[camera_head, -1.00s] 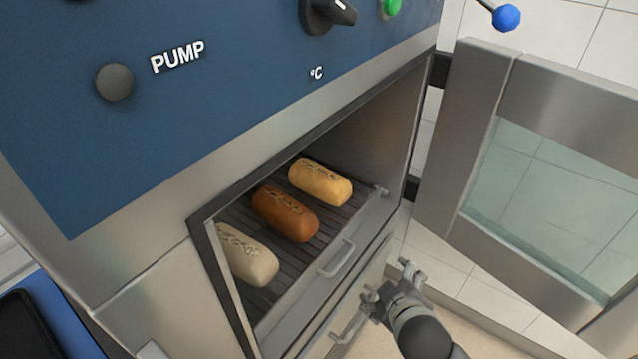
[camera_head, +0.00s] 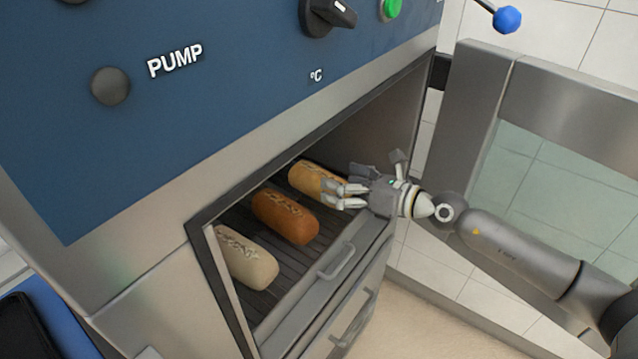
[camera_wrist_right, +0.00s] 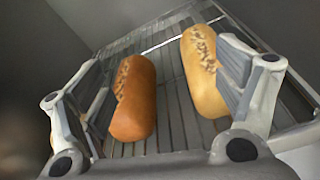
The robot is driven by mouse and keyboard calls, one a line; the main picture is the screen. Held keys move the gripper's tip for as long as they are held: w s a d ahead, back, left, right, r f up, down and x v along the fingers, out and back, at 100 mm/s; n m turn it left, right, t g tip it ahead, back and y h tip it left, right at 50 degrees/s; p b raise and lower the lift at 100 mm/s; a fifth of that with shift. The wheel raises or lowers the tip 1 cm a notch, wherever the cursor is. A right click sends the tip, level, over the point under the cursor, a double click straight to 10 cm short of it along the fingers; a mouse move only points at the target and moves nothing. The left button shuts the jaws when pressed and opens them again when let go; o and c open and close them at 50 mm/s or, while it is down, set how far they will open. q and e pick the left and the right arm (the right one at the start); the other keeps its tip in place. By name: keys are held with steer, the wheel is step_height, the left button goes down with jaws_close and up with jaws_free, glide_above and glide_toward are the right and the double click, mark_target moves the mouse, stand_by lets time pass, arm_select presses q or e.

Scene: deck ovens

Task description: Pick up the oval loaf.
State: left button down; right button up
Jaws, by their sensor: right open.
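Three elongated loaves with scored tops lie on the oven rack: a pale one (camera_head: 246,258), a brown one (camera_head: 285,216) and a golden one (camera_head: 312,179). I cannot tell by shape alone which is the oval loaf. My right gripper (camera_head: 331,195) is open and empty at the oven mouth, its fingers over the golden loaf and hiding part of it. In the right wrist view, the brown loaf (camera_wrist_right: 134,100) shows between the open fingers (camera_wrist_right: 162,62), and the golden loaf (camera_wrist_right: 203,75) is partly behind the right finger. My left gripper is out of view.
The slatted rack (camera_wrist_right: 172,118) sits inside the oven, with a metal handle (camera_head: 337,262) at its front. The opened glass door (camera_head: 545,190) stands to the right, close to my right arm. The blue control panel (camera_head: 200,110) overhangs the opening.

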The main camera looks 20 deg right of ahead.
mark_target(319, 182)
steer(key=d, duration=0.1)
steer(key=d+f+n+g+h, duration=0.1)
steer(key=d, duration=0.1)
steer(key=w+d+f+n+h, duration=0.1)
steer(key=shift+d+f, duration=0.2)
steer(key=shift+d, duration=0.15)
steer(key=shift+w+f+g, duration=0.1)
steer(key=shift+w+g, duration=0.15)
steer(key=shift+g, duration=0.05)
steer(key=shift+p+x, duration=0.65)
steer(key=shift+x, duration=4.5)
steer(key=shift+s, duration=0.1)
steer(key=c, duration=1.3)
